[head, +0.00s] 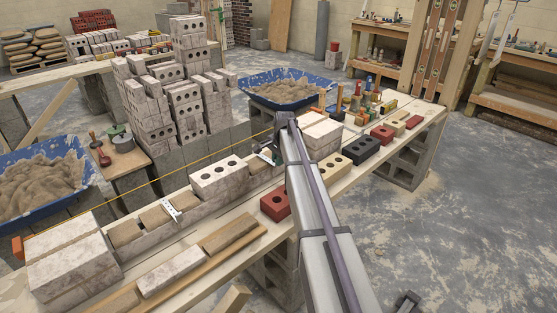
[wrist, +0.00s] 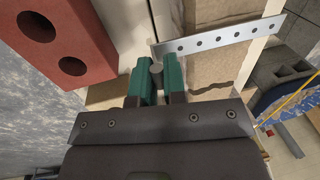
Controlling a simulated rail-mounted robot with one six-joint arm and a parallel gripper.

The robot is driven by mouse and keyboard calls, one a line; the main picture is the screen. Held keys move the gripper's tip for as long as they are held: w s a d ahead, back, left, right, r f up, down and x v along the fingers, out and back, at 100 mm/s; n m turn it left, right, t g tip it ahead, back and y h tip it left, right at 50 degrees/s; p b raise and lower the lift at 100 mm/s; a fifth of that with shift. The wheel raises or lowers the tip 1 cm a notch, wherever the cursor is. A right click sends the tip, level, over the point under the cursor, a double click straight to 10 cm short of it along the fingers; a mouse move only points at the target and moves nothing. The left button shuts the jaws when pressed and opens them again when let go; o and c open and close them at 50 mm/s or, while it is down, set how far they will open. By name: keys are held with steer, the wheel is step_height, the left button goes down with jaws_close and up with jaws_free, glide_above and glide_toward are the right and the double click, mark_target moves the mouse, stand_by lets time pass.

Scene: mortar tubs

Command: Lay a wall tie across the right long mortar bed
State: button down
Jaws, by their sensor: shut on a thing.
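My gripper (wrist: 158,75) has green fingers shut on a small grey piece at the near end of a wall tie (wrist: 220,36), a perforated metal strip. In the wrist view the strip reaches over the brown right mortar bed (wrist: 205,73); whether it touches the bed is unclear. In the head view my gripper (head: 268,154) is small and partly hidden by my arm, above the right mortar bed (head: 260,173). Another wall tie (head: 171,209) lies across the left mortar bed (head: 154,216).
A white cored brick (head: 216,178) stands between the beds. Pale block stacks (head: 66,258) (head: 321,135) stand at the wall's ends. A yellow string (head: 150,182) runs along it. A red brick (wrist: 62,40) is close left of my gripper in the wrist view.

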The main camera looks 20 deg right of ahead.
steer(key=shift+f, duration=0.2)
steer(key=c, duration=1.1)
jaws_free()
step_height(320, 180, up, 11)
steer(key=s+p, duration=0.1)
steer(key=p, duration=0.9)
steer(key=shift+s+d, duration=0.25)
steer(key=shift+s, duration=0.15)
steer(key=shift+f, duration=0.2)
